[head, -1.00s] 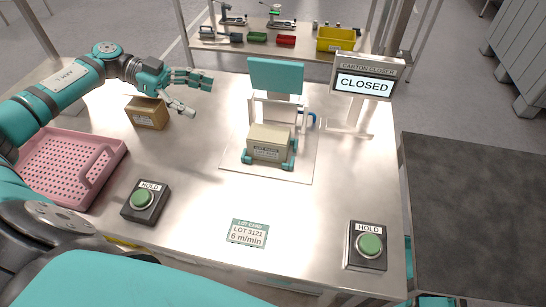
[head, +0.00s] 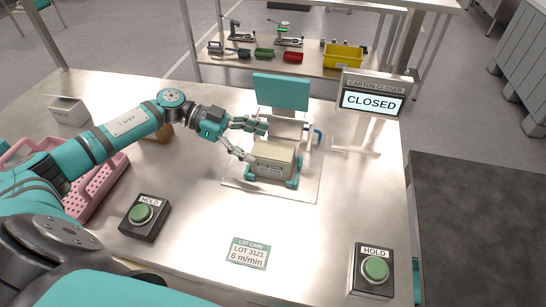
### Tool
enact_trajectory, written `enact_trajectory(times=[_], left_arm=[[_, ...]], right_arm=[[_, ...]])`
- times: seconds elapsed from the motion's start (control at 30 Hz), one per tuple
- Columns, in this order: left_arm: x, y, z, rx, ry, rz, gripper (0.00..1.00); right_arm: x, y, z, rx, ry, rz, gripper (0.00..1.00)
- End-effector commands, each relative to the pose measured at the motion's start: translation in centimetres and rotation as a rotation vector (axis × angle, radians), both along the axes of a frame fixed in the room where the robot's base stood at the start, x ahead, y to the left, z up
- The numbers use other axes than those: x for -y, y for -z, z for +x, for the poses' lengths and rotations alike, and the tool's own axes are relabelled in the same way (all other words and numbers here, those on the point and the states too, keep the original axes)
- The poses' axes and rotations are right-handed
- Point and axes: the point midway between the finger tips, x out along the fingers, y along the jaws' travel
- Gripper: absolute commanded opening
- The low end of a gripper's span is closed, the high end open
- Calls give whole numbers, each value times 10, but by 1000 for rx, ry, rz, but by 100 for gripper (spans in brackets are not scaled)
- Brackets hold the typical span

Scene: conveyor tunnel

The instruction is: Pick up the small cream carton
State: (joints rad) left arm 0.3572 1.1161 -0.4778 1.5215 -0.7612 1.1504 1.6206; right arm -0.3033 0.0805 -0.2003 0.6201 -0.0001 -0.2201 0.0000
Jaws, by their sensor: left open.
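The small cream carton (head: 272,161) sits upright in the teal-footed holder of the carton closer, in the middle of the table. The sign (head: 372,101) above it reads CLOSED. My left gripper (head: 254,141) is open at the carton's upper left, with one finger near its left side and the other behind it. I cannot tell whether either finger touches the carton. My right gripper is not in view.
A pink perforated basket (head: 102,187) and a brown carton (head: 158,134) are partly hidden by my left arm. A white box (head: 68,111) stands at the far left. Two green HOLD buttons (head: 141,214) (head: 375,268) and a lot card (head: 248,253) lie in front.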

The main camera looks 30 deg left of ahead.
Motion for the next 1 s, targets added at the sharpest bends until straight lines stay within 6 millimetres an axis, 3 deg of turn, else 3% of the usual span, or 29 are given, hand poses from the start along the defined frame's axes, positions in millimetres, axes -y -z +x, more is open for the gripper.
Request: enact_trajectory(times=[0.4,0.7,1.0], left_arm=[[46,16,6,0,1,-1,85],[50,19,7,0,0,1,85],[50,19,7,0,0,1,46]], right_arm=[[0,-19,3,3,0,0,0],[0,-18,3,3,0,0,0],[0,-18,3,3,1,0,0]])
